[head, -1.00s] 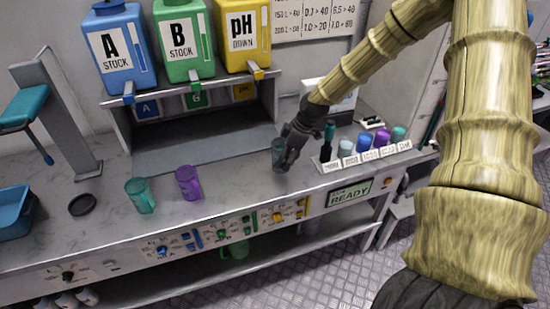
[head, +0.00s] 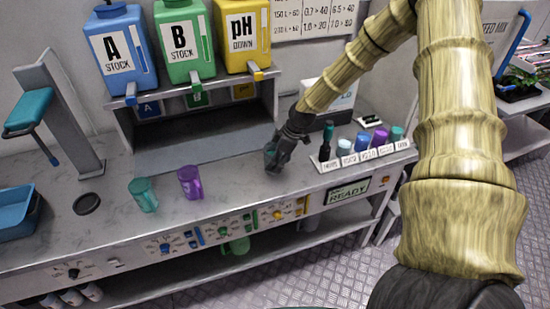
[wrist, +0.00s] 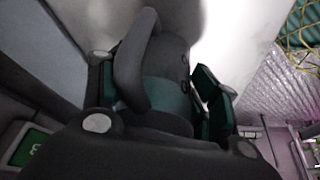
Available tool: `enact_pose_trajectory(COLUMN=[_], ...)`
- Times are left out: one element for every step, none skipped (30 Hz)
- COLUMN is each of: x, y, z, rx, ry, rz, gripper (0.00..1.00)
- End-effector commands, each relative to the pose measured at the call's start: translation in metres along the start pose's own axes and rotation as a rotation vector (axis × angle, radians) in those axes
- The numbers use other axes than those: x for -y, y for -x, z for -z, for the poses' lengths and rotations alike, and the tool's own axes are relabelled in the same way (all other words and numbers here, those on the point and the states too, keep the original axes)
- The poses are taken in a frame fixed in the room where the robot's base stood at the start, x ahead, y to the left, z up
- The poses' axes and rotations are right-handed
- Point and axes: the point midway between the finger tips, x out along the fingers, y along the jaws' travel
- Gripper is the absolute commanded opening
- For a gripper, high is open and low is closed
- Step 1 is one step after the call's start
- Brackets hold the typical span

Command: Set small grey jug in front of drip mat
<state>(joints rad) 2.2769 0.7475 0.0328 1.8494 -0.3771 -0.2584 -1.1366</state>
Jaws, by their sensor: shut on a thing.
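My gripper (head: 277,160) is shut on the small grey jug (head: 270,158) over the right part of the counter. The fingers partly hide the jug in the head view. In the wrist view the jug (wrist: 166,62) fills the middle, with its curved handle toward the camera and the fingers on both sides. Whether its base touches the counter is hard to tell. A flat grey strip (head: 195,150), which looks like the drip mat, lies below the tanks, to the left of my gripper.
A teal mug (head: 144,195) and a purple mug (head: 190,183) stand on the counter left of my gripper. A black disc (head: 87,204) lies further left. Counter between purple mug and gripper is clear.

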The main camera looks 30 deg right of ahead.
Motion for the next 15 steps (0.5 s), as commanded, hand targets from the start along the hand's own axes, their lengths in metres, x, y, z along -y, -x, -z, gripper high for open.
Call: enact_pose_trajectory(x=[-0.0002, -0.0003, -0.0003, -0.0003, -0.0003, -0.0003, -0.0001, -0.0001, -0.0001, -0.0001, -0.0002, -0.0001, -0.0001, -0.0001, -0.0002], y=[-0.0001, -0.0002, -0.0002, -0.0002, -0.0002, -0.0002, -0.0005, -0.0005, -0.0004, -0.0004, -0.0004, -0.0004, -0.0003, -0.0003, -0.0003], z=[0.0003, 0.0003, 0.0003, 0.0004, 0.0004, 0.0005, 0.0001, 0.0001, 0.0001, 0.0001, 0.0002, 0.0002, 0.0002, 0.0001, 0.0002], rx=[-0.001, -0.001, -0.001, -0.001, -0.001, -0.001, 0.0, 0.0, 0.0, 0.0, 0.0, 0.0, 0.0, 0.0, 0.0], ry=[0.0, 0.0, 0.0, 0.0, 0.0, 0.0, 0.0, 0.0, 0.0, 0.0, 0.0, 0.0, 0.0, 0.0, 0.0], rz=[-0.001, -0.001, -0.001, -0.001, -0.001, -0.001, 0.0, 0.0, 0.0, -0.001, -0.001, -0.001, -0.001, -0.001, -0.001], gripper=[0.24, 0.24, 0.24, 0.24, 0.24, 0.24, 0.66, 0.72, 0.79, 0.85, 0.88, 0.88, 0.88, 0.88, 0.88])
